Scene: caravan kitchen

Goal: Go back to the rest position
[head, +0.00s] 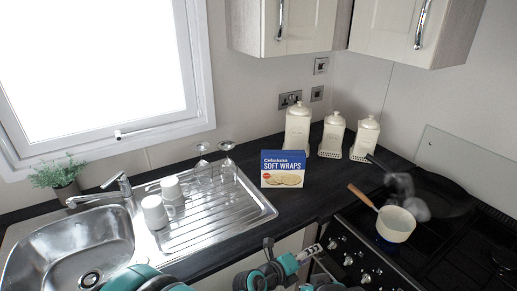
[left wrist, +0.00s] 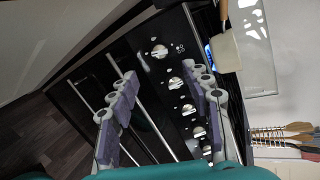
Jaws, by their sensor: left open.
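My left gripper (head: 292,263) shows at the bottom of the head view, in front of the counter edge and beside the oven front. In the left wrist view its two fingers (left wrist: 162,95) are spread apart with nothing between them. Behind them is the black oven front (left wrist: 152,88) with its knobs and long metal bars. Teal and dark arm parts cover the bottom edge of the head view. I cannot make out my right gripper in either view.
A sink (head: 70,250) with drainer, cups and glasses lies left. A soft wraps box (head: 283,169) and several canisters (head: 297,131) stand on the counter. A saucepan (head: 395,224) and a frying pan (head: 430,190) are on the hob. Cupboards (head: 300,28) hang above.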

